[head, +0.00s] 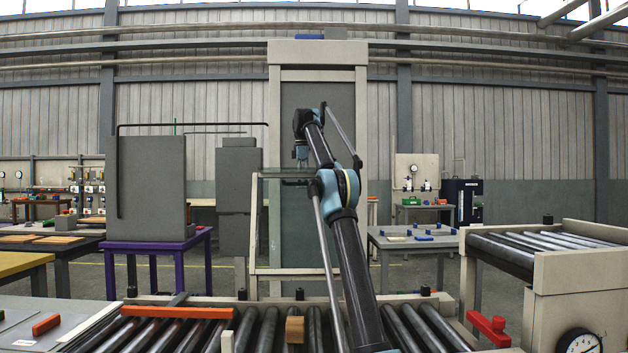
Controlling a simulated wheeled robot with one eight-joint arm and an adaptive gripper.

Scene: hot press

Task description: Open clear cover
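The clear cover (282,235) is a see-through greenish panel in a pale frame, upright at the front of the tall press (318,95). A dark bar (295,183) shows near its upper edge. My arm reaches forward across the cover and hides its middle and right part. My gripper (301,160) is small and far off, pointing down above the cover's top edge. I cannot tell whether it touches the cover or whether its fingers are open.
A roller conveyor (255,330) runs across the front, with a small wooden block (294,329) on it. A grey cabinet (152,190) on a purple table stands left of the press. A grey table (412,243) stands to the right. A second roller section (540,250) is at far right.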

